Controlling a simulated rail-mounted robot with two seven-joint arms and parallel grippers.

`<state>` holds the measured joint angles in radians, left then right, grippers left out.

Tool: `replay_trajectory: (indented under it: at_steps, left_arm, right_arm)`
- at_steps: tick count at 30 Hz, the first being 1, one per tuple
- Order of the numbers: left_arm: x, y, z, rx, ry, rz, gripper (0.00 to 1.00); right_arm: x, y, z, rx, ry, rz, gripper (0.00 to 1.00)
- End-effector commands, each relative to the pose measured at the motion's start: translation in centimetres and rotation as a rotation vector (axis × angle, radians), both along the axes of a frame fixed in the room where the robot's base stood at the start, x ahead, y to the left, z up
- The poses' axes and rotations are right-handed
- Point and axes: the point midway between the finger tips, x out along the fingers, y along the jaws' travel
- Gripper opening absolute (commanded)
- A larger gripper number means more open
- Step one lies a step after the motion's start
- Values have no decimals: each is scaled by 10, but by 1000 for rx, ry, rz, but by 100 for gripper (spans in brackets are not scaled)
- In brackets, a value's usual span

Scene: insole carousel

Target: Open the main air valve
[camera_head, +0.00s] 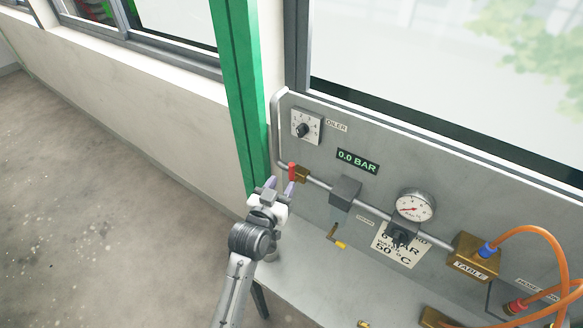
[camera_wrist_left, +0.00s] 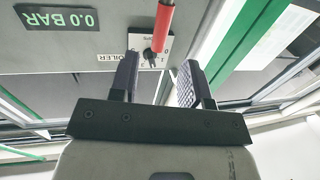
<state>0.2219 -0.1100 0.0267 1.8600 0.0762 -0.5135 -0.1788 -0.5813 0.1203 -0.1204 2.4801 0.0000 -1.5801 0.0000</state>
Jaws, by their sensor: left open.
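The main air valve has a red handle (camera_head: 292,171) on a brass body (camera_head: 303,175), set in the grey pipe at the left of the panel. My left gripper (camera_head: 280,186) is open and empty just below and left of the handle, its fingers pointing up toward it. In the left wrist view the red handle (camera_wrist_left: 164,28) comes down from the top edge, in line with the gap between the two dark fingers (camera_wrist_left: 160,68). Whether a finger touches the handle I cannot tell. The valve body is out of the wrist view. My right gripper is not in view.
The grey panel (camera_head: 330,195) carries an oiler dial (camera_head: 306,127), a 0.0 BAR display (camera_head: 357,161), a round gauge (camera_head: 415,206), a yellow-tipped lever (camera_head: 337,239) and a brass TABLE block (camera_head: 474,257) with orange hoses. A green post (camera_head: 240,90) stands close left of the valve.

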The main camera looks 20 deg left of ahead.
Motion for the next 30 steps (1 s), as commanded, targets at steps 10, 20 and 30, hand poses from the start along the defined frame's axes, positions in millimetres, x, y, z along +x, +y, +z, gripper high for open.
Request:
replay_trajectory:
  at_steps: [10,20,30]
  left_arm:
    - [54,-2,0,1,2,-1,43]
    - [70,-3,0,0,1,0,43]
    - [71,-3,0,0,2,0,37]
  right_arm:
    - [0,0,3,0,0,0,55]
    - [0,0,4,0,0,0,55]
    - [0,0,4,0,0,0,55]
